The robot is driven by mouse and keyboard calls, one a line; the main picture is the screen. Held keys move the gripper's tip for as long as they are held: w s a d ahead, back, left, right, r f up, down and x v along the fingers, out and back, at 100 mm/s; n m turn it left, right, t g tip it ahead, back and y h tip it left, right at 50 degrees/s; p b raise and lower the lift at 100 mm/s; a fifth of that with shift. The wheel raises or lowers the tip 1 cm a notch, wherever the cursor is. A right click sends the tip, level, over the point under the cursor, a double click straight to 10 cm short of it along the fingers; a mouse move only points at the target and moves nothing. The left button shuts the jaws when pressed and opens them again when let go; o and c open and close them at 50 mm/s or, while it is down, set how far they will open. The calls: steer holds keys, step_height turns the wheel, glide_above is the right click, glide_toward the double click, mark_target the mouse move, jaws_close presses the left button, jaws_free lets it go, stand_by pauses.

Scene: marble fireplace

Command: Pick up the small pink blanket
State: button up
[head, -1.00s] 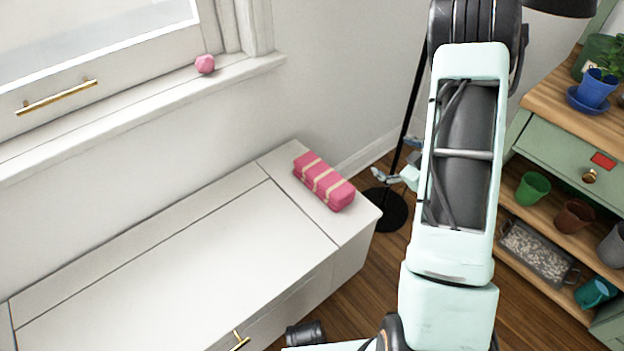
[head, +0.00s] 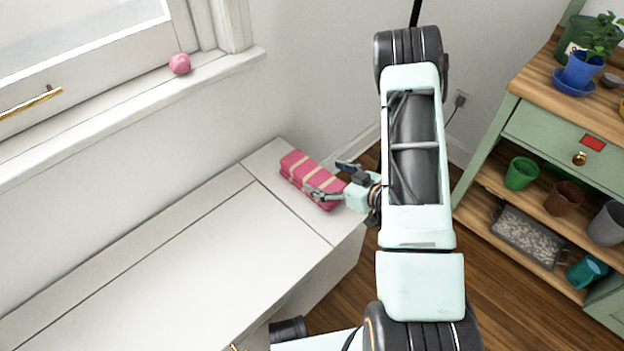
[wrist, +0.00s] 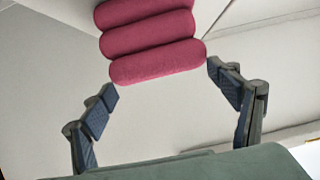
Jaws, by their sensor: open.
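The small pink blanket (head: 302,171) is a rolled or folded bundle with pale bands. It lies on the right end of the white bench top, below the window. My gripper (head: 332,180) is at the blanket's near right end, with its fingers spread. In the wrist view the blanket (wrist: 152,42) shows as stacked pink folds at the top centre. The open fingers (wrist: 163,88) stand to the left and right of its nearest fold, with nothing held between them. The head view does not show clearly whether a fingertip touches the blanket.
The white bench (head: 190,265) is otherwise bare. A pink round object (head: 180,64) sits on the windowsill. A green shelf unit (head: 540,128) with pots stands at the right. A dark cylindrical object (head: 288,331) shows by the bench front.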

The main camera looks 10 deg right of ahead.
mark_target(316, 173)
steer(key=b+x, duration=0.1)
steer(key=x, duration=0.4)
steer(key=shift+s+a+r+b, duration=0.1)
steer(key=shift+a+b, duration=0.2)
steer(key=shift+b, duration=0.1)
steer(key=shift+a, duration=0.1)
steer(key=shift+c, duration=0.7)
steer(key=c, duration=1.3)
steer(key=shift+c, duration=0.2)
